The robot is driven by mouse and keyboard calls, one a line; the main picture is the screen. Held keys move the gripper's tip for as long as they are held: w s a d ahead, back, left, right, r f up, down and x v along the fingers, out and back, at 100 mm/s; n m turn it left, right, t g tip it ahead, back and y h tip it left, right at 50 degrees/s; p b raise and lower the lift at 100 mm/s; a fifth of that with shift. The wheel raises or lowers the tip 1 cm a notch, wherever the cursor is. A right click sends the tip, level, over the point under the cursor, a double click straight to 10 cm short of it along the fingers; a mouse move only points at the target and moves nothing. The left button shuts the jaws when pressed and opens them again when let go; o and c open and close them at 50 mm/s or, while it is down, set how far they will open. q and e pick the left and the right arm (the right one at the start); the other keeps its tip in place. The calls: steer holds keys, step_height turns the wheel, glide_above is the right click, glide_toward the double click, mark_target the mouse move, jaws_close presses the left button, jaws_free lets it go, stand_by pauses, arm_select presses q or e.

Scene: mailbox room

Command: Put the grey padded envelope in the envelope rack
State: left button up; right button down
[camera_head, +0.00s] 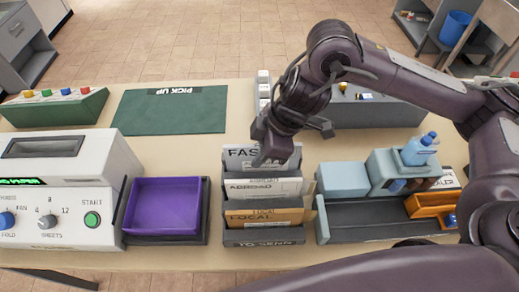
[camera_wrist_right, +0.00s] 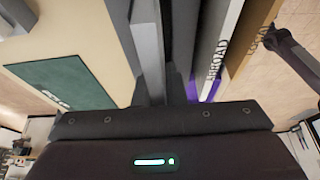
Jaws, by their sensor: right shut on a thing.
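The dark grey envelope rack (camera_head: 264,237) stands in the middle of the table, with stepped slots labelled FAST, ABROAD, LOCAL and TO SEND. My right gripper (camera_head: 272,150) points down into its back part, at the FAST slot. It is shut on the grey padded envelope (camera_head: 268,162), which shows only as a small grey piece below the fingers, between the FAST and ABROAD labels. The rest of the envelope is hidden by the gripper and rack. In the right wrist view the fingers (camera_wrist_right: 180,88) are down among upright grey panels, close beside the ABROAD divider. My left gripper is not seen.
A white envelope (camera_head: 263,188) and a tan one (camera_head: 264,216) stand in the front slots. A purple tray (camera_head: 163,206) and a white machine (camera_head: 60,190) are at left. A green PICK UP mat (camera_head: 172,112) lies bare behind. Boxes and a blue bottle (camera_head: 418,150) crowd the right.

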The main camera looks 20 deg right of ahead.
mark_target(255, 146)
steer(key=shift+f, duration=0.65)
steer(key=c, duration=1.4)
jaws_free()
steer(key=shift+r, duration=0.15)
step_height(255, 146, up, 7)
steer(key=p, duration=0.7)
steer(key=shift+s, duration=0.1)
